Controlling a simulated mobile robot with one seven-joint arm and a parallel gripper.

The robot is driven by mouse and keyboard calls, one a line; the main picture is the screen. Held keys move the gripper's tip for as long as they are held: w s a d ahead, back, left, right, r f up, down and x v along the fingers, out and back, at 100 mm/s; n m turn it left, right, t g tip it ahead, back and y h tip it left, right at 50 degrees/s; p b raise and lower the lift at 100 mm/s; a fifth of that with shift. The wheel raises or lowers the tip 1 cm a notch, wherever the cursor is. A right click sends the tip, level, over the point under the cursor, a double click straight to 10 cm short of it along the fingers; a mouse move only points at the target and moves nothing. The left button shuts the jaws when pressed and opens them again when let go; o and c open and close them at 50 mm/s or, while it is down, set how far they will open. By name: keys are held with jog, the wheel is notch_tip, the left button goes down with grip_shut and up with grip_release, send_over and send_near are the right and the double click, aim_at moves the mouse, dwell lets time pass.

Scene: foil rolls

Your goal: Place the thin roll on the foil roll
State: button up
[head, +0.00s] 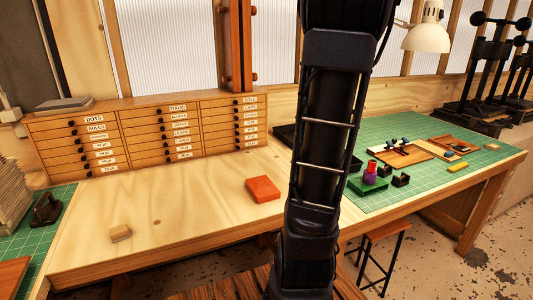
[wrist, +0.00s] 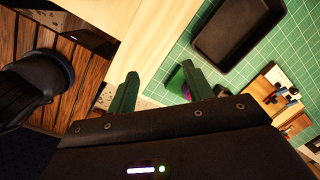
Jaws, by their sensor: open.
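Which is the thin roll is unclear. In the head view my arm hides the gripper.
Small black pieces (head: 401,180) stand right of the rolls. A black tray (wrist: 236,28) lies on the green mat (head: 479,158). Wooden boards (head: 405,157) lie farther back.

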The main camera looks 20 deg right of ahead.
jog(key=s+a+n+t, duration=0.1)
jog(key=s+a+n, duration=0.2)
jog(key=a+n, duration=0.6)
jog(key=s+a+n+t, duration=0.1)
jog(key=s+a+n, duration=0.3)
jog(key=a+n, duration=0.4)
jog(key=s+a+n, duration=0.3)
jog(key=a+n, duration=0.6)
jog(key=a, duration=0.4)
jog(key=shift+s+n+t, duration=0.25)
jog(key=shift+n+t, duration=0.05)
jog(key=shift+t, duration=0.1)
